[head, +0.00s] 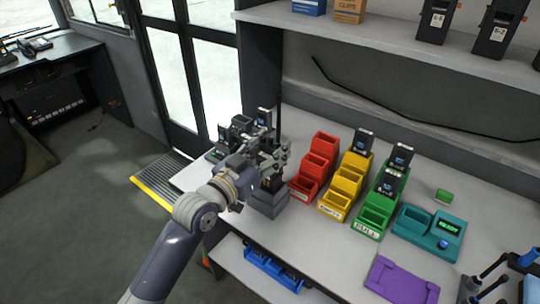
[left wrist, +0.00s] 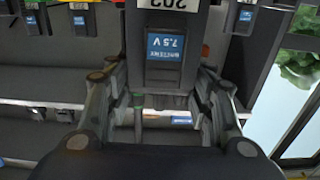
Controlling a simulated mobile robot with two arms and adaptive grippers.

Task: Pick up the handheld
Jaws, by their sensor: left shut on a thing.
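The handheld (left wrist: 165,22), a dark device with a white "202" label and a blue "7.5 V" label, fills the upper middle of the left wrist view, with its lettering upside down. My left gripper (left wrist: 163,78) is shut on it, a finger on each side. In the head view my left gripper (head: 272,162) is over the left part of the counter, above a grey block (head: 268,203). There the gripper hides most of the handheld, and I cannot tell whether it touches the block. My right gripper is not in view.
Dark devices (head: 240,125) stand behind my gripper. Red (head: 319,160), yellow (head: 345,187) and green (head: 373,215) stepped bins are to its right; the yellow and green ones hold devices. A teal unit (head: 412,222) and purple mat (head: 400,281) lie farther right. A shelf (head: 385,35) hangs above.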

